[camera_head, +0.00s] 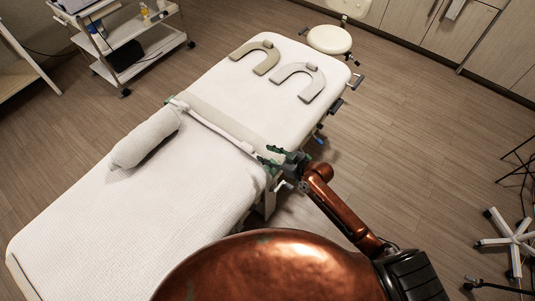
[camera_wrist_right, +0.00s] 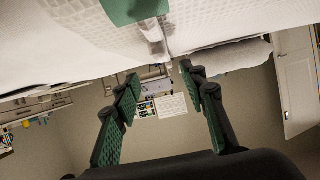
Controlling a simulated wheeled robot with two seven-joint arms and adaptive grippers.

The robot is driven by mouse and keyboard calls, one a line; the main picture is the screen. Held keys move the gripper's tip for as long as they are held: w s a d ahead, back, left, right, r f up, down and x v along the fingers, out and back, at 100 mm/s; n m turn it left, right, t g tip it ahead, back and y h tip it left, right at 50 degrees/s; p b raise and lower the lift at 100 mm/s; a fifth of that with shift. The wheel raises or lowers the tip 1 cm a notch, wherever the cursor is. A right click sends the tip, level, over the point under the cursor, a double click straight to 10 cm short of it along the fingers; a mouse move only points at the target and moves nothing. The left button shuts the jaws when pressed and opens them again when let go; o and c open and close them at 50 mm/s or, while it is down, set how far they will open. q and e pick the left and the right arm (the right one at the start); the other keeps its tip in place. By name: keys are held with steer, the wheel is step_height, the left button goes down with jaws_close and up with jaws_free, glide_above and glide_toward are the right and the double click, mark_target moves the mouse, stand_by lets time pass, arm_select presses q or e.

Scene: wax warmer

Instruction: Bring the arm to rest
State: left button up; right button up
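My right arm, copper-coloured (camera_head: 340,208), reaches from the lower right towards the near right edge of the white treatment bed (camera_head: 190,185). My right gripper (camera_head: 275,160), dark with green finger pads, is beside the bed's edge, close to the split between the bed sections. In the right wrist view its two fingers (camera_wrist_right: 160,76) stand wide apart with nothing between them. White bed covering fills the top of that view. My left gripper is not in view.
A rolled white towel (camera_head: 147,137) and two U-shaped cushions (camera_head: 255,57) (camera_head: 299,80) lie on the bed. A round stool (camera_head: 329,39) stands beyond it. A trolley (camera_head: 135,45) is at the upper left. A wheeled stand (camera_head: 512,240) is at right, with open floor (camera_head: 415,130) between.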

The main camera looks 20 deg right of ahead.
steer(key=s+d+f+m+g+h, duration=0.1)
steer(key=s+d+m+g+h, duration=0.15)
steer(key=s+d, duration=0.65)
steer(key=s+d+f+m+g+h, duration=0.2)
steer(key=s+d+g+h, duration=0.15)
steer(key=s, duration=1.25)
steer(key=s+d+f+m+g+h, duration=0.1)
steer(key=s+d+m+g+h, duration=0.15)
steer(key=s+d, duration=0.7)
steer(key=s+a+f, duration=0.2)
steer(key=s+f, duration=0.1)
steer(key=f, duration=1.2)
steer(key=s+a+f, duration=0.2)
steer(key=f, duration=1.3)
steer(key=s+f+g, duration=0.1)
steer(key=s+f, duration=1.5)
steer(key=s, duration=0.4)
steer(key=shift+f+n, duration=0.2)
steer(key=shift+n, duration=0.2)
steer(key=shift+a+g, duration=0.1)
steer(key=shift+g, duration=0.15)
